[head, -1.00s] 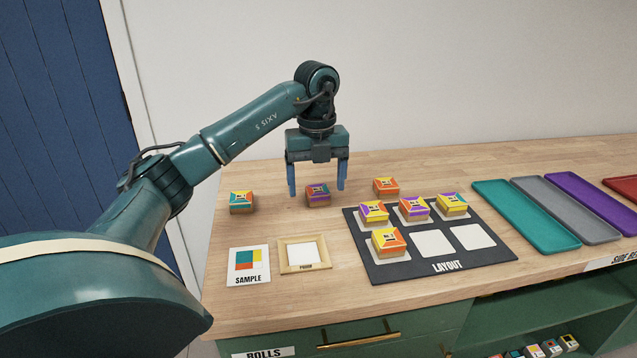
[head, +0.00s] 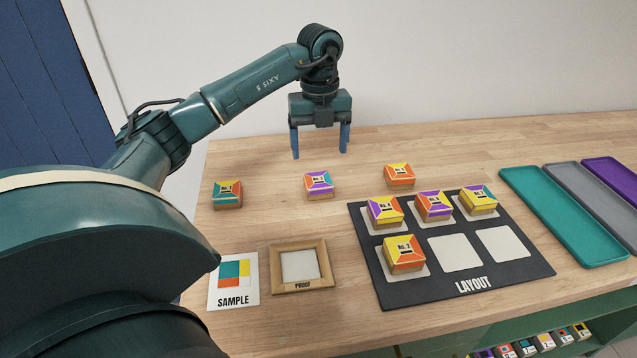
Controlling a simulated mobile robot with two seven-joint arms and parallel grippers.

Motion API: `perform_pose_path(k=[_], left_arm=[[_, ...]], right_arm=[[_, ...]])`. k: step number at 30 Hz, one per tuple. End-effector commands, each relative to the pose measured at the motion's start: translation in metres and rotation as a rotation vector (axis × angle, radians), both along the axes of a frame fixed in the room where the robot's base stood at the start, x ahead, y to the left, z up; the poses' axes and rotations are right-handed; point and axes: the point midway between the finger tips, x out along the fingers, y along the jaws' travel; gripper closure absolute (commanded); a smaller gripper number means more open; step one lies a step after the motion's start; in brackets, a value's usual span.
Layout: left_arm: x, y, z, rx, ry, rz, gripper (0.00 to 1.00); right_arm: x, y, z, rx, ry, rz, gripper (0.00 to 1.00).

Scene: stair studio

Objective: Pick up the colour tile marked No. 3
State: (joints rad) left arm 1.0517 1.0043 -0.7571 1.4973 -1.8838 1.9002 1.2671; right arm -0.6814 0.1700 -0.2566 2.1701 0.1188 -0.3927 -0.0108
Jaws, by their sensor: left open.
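Several small colour tiles, wooden blocks with coloured tops and number labels, stand on the bench; the numbers are too small to read surely, so I cannot tell which is No. 3. A teal-and-orange tile (head: 228,193) is at left, a purple-and-multicolour tile (head: 319,185) in the middle, an orange-and-yellow tile (head: 399,176) to its right. More tiles sit on the dark LAYOUT board (head: 471,289), one yellow-and-orange tile (head: 403,253) in its front row. My left gripper (head: 320,153) is open, fingers down, empty, just behind and above the middle tile. My right gripper is not in view.
A SAMPLE card (head: 233,283) and an empty wooden PROOF frame (head: 299,266) lie front left. Two pads on the LAYOUT board's front row are bare. Teal (head: 564,216), grey (head: 612,197) and purple trays lie at right. The back of the bench is clear.

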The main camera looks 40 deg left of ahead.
Motion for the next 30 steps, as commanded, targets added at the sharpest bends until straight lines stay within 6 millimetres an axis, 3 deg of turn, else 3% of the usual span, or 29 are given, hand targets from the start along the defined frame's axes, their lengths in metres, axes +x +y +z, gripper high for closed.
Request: perform_pose_path(k=[4,13,21,30], left_arm=[[-0.001,0.0,-0.029,-0.001,0.004,0.0,0.22],[-0.001,0.001,-0.054,0.0,0.003,0.0,0.22],[-0.002,0.002,-0.091,-0.001,0.002,0.0,0.22],[-0.001,0.002,-0.096,-0.001,-0.001,0.0,0.22]], right_arm=[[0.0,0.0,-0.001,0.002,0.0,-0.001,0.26],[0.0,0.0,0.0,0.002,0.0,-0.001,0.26],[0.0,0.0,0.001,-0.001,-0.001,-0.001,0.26],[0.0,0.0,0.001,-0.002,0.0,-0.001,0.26]])
